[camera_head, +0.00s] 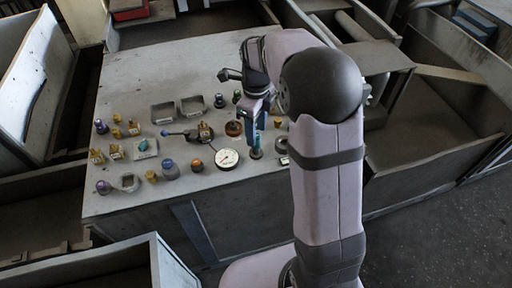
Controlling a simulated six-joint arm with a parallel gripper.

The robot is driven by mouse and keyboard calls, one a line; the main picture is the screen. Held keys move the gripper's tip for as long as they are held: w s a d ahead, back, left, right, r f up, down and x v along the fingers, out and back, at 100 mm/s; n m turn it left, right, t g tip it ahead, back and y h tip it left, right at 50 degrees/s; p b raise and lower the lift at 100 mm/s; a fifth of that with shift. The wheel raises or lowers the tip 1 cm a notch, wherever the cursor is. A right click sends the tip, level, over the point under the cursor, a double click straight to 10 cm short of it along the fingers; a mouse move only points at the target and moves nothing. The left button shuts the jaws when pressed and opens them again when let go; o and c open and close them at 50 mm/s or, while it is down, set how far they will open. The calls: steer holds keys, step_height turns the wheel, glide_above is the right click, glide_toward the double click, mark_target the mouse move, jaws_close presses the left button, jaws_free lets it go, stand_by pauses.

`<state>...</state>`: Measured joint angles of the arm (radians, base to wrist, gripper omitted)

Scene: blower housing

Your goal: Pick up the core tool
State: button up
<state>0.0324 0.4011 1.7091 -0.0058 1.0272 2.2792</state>
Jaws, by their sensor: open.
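My gripper (258,118) points down over the front part of the grey table. A slim upright teal piece with a dark round foot (256,154) stands at its fingertips; I cannot tell whether the fingers touch it. It may be the core tool, but the view is too small to be sure. The jaws are open, though the gap between them is hard to see.
A white dial gauge (228,158) sits close left of the gripper, and a brown round part (234,129) lies behind it. Two grey trays (164,119) are farther back. Several small purple, yellow and blue parts crowd the table's left side. The back of the table (170,70) is clear.

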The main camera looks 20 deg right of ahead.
steer(key=shift+w+a+f+m, duration=0.15)
steer(key=shift+m, duration=0.15)
steer(key=shift+f+p, duration=1.55)
steer(key=shift+f, duration=2.05)
jaws_close()
